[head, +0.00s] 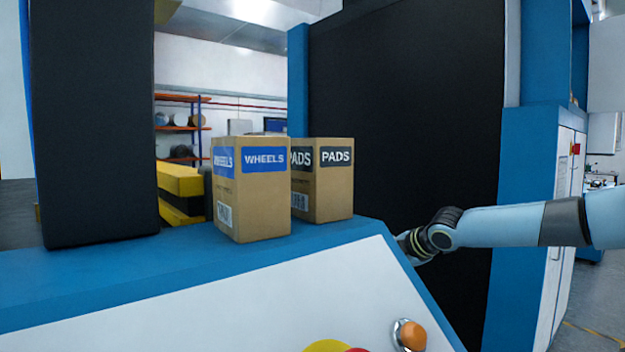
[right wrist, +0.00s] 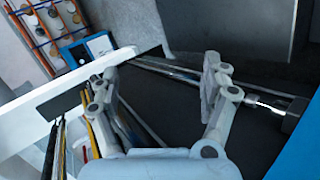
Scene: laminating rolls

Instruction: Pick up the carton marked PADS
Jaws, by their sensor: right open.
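The carton marked PADS (head: 334,185) is a brown box with dark labels. It stands upright on the blue ledge (head: 110,275) in the head view. The carton marked WHEELS (head: 262,205), with blue labels, stands in front of it to the left and hides part of its left side. My right arm comes in from the right, its wrist low and to the right of the PADS carton, apart from it. The fingers are mostly hidden there behind the panel edge. In the right wrist view my right gripper (right wrist: 161,68) is open and empty; no carton shows there. My left gripper is out of view.
A black upright block (head: 95,120) stands left of the cartons. A tall dark panel (head: 405,110) rises behind and to the right. An orange button (head: 410,335) sits on the white sloping front. Metal rods (right wrist: 200,80) run beyond my right fingers.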

